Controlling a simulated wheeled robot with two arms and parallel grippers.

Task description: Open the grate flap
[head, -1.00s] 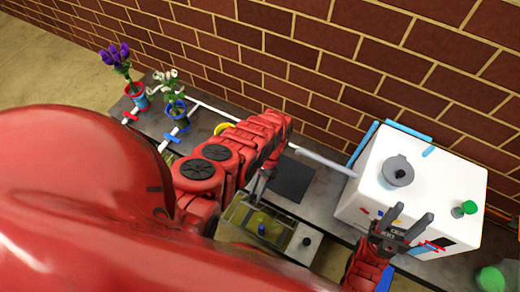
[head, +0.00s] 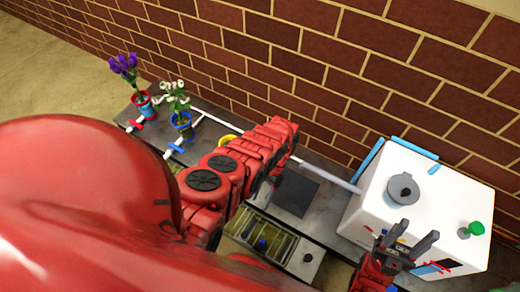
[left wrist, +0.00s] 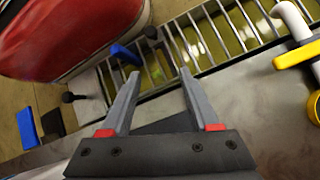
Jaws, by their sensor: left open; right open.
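The slatted metal grate (head: 268,238) is set in the front of the bench, with yellow-green showing between its bars. It also shows across the top of the left wrist view (left wrist: 215,38). I cannot tell for sure if the flap is raised. My left gripper (left wrist: 158,72) is open and empty, its fingertips near the grate's near edge and short of the blue piece. My right gripper (head: 411,244) is open and empty by the white box.
A white box (head: 432,195) with a grey round lid and green knob stands at the right. Two potted flowers, purple (head: 126,68) and white (head: 175,98), stand at the far left. A dark square (head: 296,195) lies on the bench. A brick wall runs behind.

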